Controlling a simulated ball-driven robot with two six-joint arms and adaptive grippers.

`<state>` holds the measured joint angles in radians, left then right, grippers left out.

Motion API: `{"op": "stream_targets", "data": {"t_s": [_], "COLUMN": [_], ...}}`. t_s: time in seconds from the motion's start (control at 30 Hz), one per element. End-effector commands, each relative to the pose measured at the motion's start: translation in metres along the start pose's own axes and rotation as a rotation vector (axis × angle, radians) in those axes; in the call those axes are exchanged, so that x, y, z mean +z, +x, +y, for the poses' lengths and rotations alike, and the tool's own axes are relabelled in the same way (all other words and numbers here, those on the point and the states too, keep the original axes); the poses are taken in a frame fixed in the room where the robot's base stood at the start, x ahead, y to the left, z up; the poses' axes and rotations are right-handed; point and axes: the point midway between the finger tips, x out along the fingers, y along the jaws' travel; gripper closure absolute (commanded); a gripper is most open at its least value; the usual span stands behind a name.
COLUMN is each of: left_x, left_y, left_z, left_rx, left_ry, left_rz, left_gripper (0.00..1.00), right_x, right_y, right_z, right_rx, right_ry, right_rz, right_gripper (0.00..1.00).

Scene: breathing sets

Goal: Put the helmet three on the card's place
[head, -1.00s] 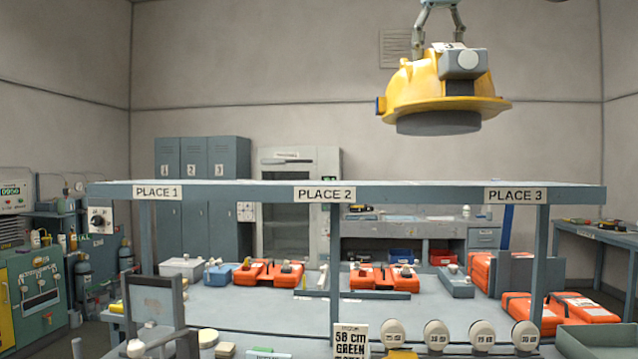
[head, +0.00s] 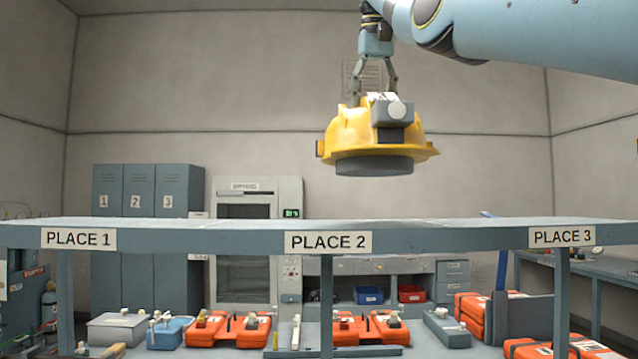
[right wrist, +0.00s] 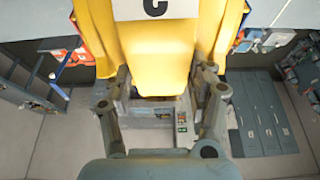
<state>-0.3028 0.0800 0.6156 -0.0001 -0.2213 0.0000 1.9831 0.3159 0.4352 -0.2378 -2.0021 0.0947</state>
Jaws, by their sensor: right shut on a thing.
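The yellow helmet (head: 345,134) with a grey lamp box on its front hangs in the air above the rack shelf (head: 200,237), between the PLACE 2 label (head: 328,242) and the PLACE 3 label (head: 562,236), nearer PLACE 2. The PLACE 1 label (head: 79,238) is at the left. My right gripper (head: 375,95) is shut on the helmet's top, and the helmet hangs about level. In the right wrist view the yellow shell (right wrist: 155,55) lies between the fingers (right wrist: 160,100). The card is not in view now. My left gripper is not in view.
The shelf top looks bare along its length. Orange cases (head: 228,329), a grey box (head: 118,329) and a blue box (head: 169,332) stand on the level below. Grey lockers (head: 150,240) and a cabinet (head: 258,245) are behind.

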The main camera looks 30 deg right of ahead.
Motion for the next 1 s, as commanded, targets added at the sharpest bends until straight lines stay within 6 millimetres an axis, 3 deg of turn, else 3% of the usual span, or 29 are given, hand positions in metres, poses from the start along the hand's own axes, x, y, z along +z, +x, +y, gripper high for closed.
{"op": "stream_targets", "data": {"t_s": [0.2, 0.4, 0.5, 0.67, 1.0], "left_x": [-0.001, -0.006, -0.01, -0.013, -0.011], "left_y": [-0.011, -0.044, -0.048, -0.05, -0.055], "left_z": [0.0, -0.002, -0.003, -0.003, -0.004], "left_rx": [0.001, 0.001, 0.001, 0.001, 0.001], "left_ry": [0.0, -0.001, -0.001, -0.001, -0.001], "left_rz": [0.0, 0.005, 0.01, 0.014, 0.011], "left_gripper": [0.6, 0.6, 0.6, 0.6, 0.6], "right_x": [0.001, 0.0, 0.001, 0.003, 0.017], "right_y": [0.022, 0.044, 0.055, 0.065, 0.102], "right_z": [-0.038, -0.079, -0.092, -0.102, -0.102], "right_rx": [0.0, 0.0, -0.001, -0.001, 0.0], "right_ry": [-0.004, -0.004, -0.002, 0.0, 0.0], "right_rz": [0.0, -0.001, 0.002, 0.002, 0.003], "right_gripper": [1.0, 1.0, 1.0, 1.0, 1.0]}}
